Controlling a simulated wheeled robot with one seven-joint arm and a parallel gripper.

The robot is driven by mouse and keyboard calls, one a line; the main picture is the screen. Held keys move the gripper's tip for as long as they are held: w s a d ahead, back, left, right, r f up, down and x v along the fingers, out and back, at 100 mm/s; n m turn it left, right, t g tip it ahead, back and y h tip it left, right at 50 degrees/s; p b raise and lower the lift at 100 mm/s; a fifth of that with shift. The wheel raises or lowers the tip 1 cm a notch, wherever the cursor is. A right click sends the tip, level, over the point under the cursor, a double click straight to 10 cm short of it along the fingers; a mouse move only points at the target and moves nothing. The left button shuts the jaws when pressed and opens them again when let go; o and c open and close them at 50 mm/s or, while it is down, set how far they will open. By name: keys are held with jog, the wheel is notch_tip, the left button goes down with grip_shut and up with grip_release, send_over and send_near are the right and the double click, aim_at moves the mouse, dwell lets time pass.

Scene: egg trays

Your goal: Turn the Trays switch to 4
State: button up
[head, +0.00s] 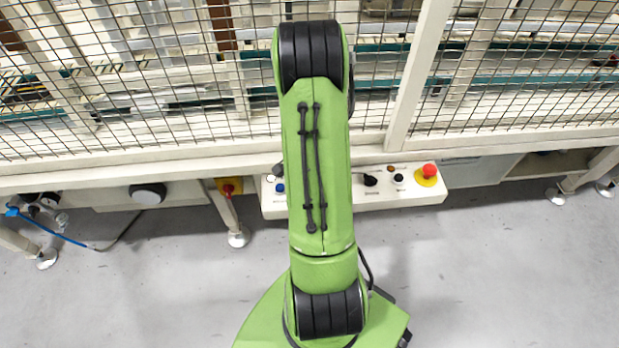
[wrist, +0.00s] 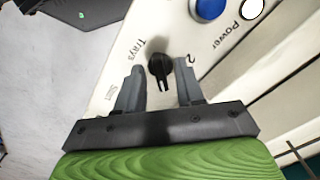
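The Trays switch is a small black knob (wrist: 160,66) with a pointed lever, on the cream control panel (wrist: 112,77) in the wrist view. Its lever points down in that view, between my fingers. The word "Trays" is at its left and a "2" at its upper right; no "4" is readable. My gripper (wrist: 157,76) is open, its two grey fingers on either side of the knob, with gaps showing. In the head view the panel (head: 400,193) shows, but my green arm hides this switch and my gripper.
A blue button (wrist: 209,8) and a white round light (wrist: 252,8) sit near the word "Power". In the head view, another black knob (head: 370,180) and a red emergency stop (head: 428,170) are further right. A wire-mesh fence (head: 540,80) stands behind the panel. Grey floor is clear in front.

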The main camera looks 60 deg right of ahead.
notch_tip(320, 180, up, 16)
jog(key=p, duration=0.5)
jog(key=shift+f, duration=0.15)
